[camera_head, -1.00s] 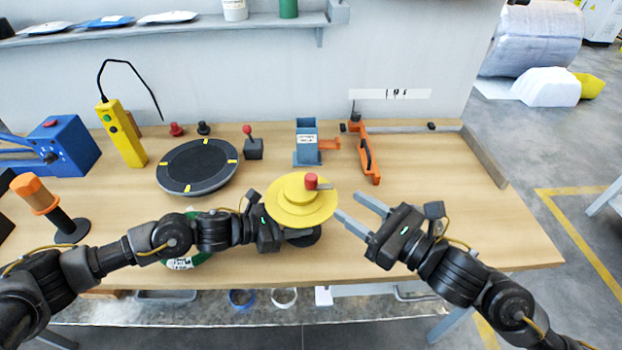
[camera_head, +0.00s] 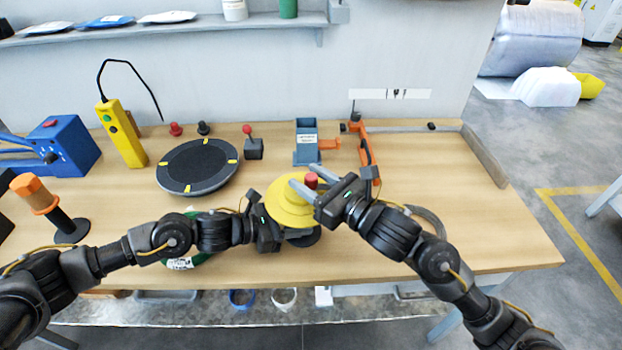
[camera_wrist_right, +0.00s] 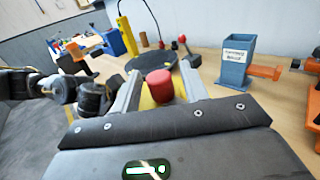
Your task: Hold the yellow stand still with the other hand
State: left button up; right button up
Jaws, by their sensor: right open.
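The yellow stand (camera_head: 287,208) is a round stepped disc on a dark base, near the table's front edge. A red knob (camera_head: 311,180) sits on its top. My right gripper (camera_head: 302,176) is open over the stand's top, with its fingers on either side of the knob. In the right wrist view the red knob (camera_wrist_right: 159,84) shows between the two spread fingers, with a little yellow below it. My left gripper (camera_head: 267,232) is at the stand's left side, low by the disc. Its fingertips are hidden by the disc, so its grip cannot be seen.
A black turntable (camera_head: 197,167) lies behind left. A blue-grey holder (camera_head: 306,145) and an orange tool (camera_head: 364,150) stand behind. A green roll (camera_head: 186,258) is partly under my left arm. A grey curved piece (camera_head: 430,218) lies by my right arm. The table's right side is clear.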

jog(key=c, duration=0.9)
jog(key=shift+c, duration=0.2)
jog(key=shift+g, duration=0.3)
